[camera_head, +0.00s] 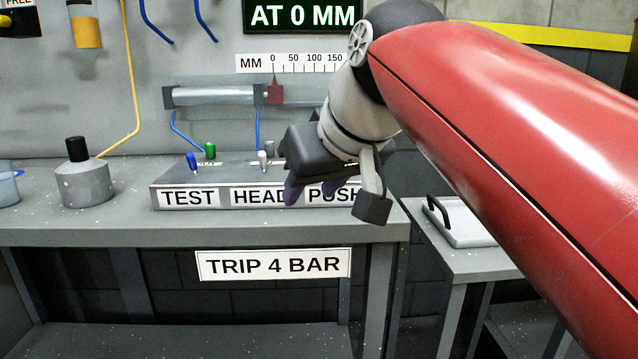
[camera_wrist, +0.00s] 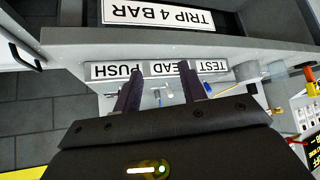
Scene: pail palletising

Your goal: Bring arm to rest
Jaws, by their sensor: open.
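My gripper (camera_head: 309,191) is open and empty. It hangs in front of the grey valve box (camera_head: 172,183) labelled TEST, HEAD and PUSH, and hides part of the box's right side. In the wrist view, its two dark purple fingers (camera_wrist: 160,80) stand apart with the labelled box face and small levers beyond them. I cannot tell whether the fingers touch the box. My red arm reaches in from the right of the head view. A blue lever (camera_head: 192,161), a green lever (camera_head: 210,150) and a white lever (camera_head: 262,160) stand on the box.
A grey bench (camera_head: 110,222) carries the box and a black-capped round weight (camera_head: 83,183). Above are a cylinder (camera_head: 212,96) with a red pointer (camera_head: 275,92) near 0 and an AT 0 MM display (camera_head: 303,16). A lower right table holds a black-handled tray (camera_head: 462,226).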

